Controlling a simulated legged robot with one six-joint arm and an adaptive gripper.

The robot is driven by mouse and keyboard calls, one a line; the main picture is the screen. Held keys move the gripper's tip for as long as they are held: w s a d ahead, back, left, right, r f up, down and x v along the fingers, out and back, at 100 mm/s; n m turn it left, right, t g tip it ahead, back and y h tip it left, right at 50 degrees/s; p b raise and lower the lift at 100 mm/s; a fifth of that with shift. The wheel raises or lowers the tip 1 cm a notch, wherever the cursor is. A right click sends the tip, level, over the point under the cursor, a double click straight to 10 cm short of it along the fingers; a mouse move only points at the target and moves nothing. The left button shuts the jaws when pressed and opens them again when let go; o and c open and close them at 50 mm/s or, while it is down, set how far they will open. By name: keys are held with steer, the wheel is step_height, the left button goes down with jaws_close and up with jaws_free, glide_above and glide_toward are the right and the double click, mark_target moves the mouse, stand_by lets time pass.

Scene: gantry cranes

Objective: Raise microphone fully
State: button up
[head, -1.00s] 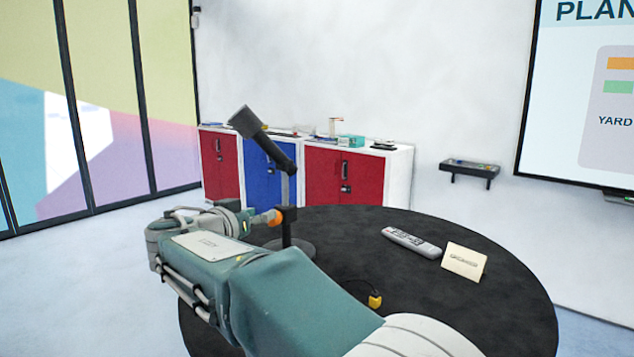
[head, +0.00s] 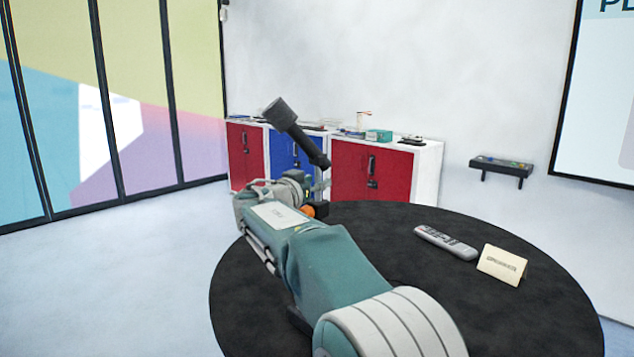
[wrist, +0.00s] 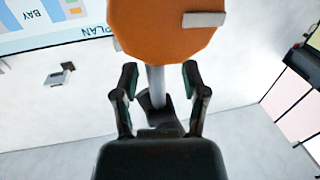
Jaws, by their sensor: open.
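The black microphone (head: 295,130) tilts up to the left on its stand at the table's far left side. An orange knob (head: 308,210) sits on the stand's dark clamp (head: 321,211). In the wrist view the orange knob (wrist: 165,28) fills the top centre, with a grey tab on it. A thin grey pole (wrist: 157,88) runs below it in the picture to a dark part. My gripper (wrist: 161,85) is open; its two fingers appear either side of the pole, and I cannot tell whether they touch it. In the head view my arm hides the stand's base.
The round black table (head: 540,290) holds a grey remote (head: 445,243) and a cream card (head: 502,264) on the right. Red and blue cabinets (head: 370,172) stand behind. A small wall shelf (head: 502,167) is at the right.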

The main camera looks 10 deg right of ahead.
mark_target(303, 151)
steer(key=shift+w+d, duration=0.15)
steer(key=shift+d, duration=0.15)
jaws_close()
steer(key=shift+r, duration=0.15)
step_height(303, 151, up, 12)
steer(key=shift+f, duration=0.25)
jaws_free()
steer(key=shift+w, duration=0.1)
steer(key=shift+a, duration=0.1)
